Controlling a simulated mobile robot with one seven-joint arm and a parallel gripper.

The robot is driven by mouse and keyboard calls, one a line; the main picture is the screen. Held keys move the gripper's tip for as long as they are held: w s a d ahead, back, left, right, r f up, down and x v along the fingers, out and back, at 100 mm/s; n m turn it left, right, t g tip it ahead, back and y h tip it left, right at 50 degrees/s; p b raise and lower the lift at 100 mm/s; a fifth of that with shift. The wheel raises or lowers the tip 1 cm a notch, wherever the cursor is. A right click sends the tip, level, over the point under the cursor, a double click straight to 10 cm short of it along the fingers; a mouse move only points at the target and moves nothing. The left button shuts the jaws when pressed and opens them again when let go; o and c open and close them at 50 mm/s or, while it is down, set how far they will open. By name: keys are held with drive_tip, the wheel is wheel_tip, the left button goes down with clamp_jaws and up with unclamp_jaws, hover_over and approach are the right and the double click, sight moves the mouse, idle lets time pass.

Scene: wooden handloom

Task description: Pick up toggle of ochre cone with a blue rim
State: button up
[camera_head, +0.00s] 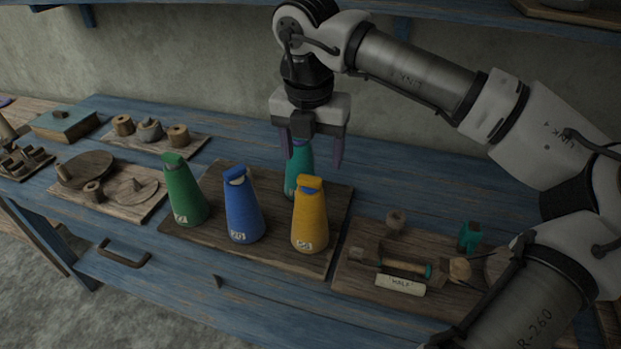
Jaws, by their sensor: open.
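The ochre cone (310,224) stands upright near the front right of a dark wooden board. Its blue rim (309,187) is at the top, with a small ochre piece above the rim that may be its toggle. A pale numbered label is low on its front. My gripper (311,160) points down with its two fingers apart, behind the ochre cone in the picture. The fingers are on either side of the top of a teal cone (299,172). I cannot tell whether they touch it. The teal cone's top is hidden by my gripper.
A blue cone (242,208) and a green cone (184,192) stand left of the ochre one on the same board (272,255). A tray (408,284) of small wooden and teal pieces lies to the right. The blue bench (420,205) is clear behind that tray.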

sight(310, 178)
drive_tip(key=shift+w+a+f+p, duration=0.1)
drive_tip(key=shift+w+f+p, duration=0.15)
drive_tip(key=shift+f, duration=0.75)
drive_tip(key=shift+w+a+f+p, duration=0.15)
drive_tip(key=shift+f+p, duration=0.2)
drive_tip(key=shift+f, duration=0.7)
drive_tip(key=shift+w+d+f+p, duration=0.1)
drive_tip(key=shift+w+f+p, duration=0.15)
drive_tip(key=shift+f, duration=0.75)
drive_tip(key=shift+c, duration=0.5)
drive_tip(key=c, duration=0.9)
